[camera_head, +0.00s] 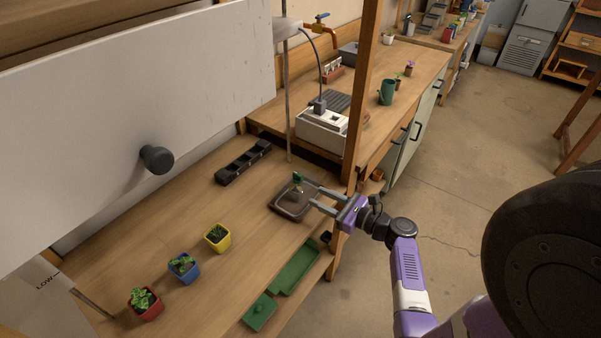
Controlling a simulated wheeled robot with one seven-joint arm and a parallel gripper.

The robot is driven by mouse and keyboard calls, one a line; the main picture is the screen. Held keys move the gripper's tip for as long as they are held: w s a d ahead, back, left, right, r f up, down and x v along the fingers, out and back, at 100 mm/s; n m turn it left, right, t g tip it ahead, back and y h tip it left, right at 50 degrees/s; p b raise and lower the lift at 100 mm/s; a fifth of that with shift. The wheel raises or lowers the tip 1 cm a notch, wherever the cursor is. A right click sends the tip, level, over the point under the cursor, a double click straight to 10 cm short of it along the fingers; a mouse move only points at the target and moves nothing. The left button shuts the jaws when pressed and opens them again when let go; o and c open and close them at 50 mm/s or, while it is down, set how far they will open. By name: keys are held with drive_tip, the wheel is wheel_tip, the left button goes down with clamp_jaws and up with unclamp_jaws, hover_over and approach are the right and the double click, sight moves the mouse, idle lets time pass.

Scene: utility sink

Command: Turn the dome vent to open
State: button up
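A dark square tray (281,211) lies on the wooden bench near its right end. A small green piece (298,177), which looks like the dome vent, shows above the tray. A clear dome under it is hard to make out, and I cannot tell how far the vent is turned. A small plant or soil patch (294,193) shows at the middle of the tray. My gripper (311,194) reaches in from the right, with its two grey fingers apart and nothing seen between them. Its fingertips are beside the green piece, just right of and below it in the picture.
Yellow (218,238), blue (184,268) and red (145,304) potted plants stand along the bench. A black empty holder (243,162) lies behind. A wooden post (362,90) rises near my gripper. A white panel (130,115) overhangs the left.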

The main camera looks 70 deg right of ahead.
sight(302, 178)
drive_tip(key=shift+m+t, duration=0.5)
drive_tip(key=shift+t, duration=0.1)
drive_tip(key=shift+w+d+r+p, duration=0.3)
drive_tip(key=shift+w+d, duration=0.35)
drive_tip(key=shift+w, duration=0.7)
drive_tip(key=shift+w+d+r+p, duration=0.1)
drive_tip(key=shift+w+d+r, duration=0.4)
drive_tip(key=shift+w, duration=0.85)
drive_tip(key=shift+w+d+r+p, duration=0.2)
drive_tip(key=shift+w+d, duration=0.6)
drive_tip(key=shift+w, duration=0.55)
clamp_jaws()
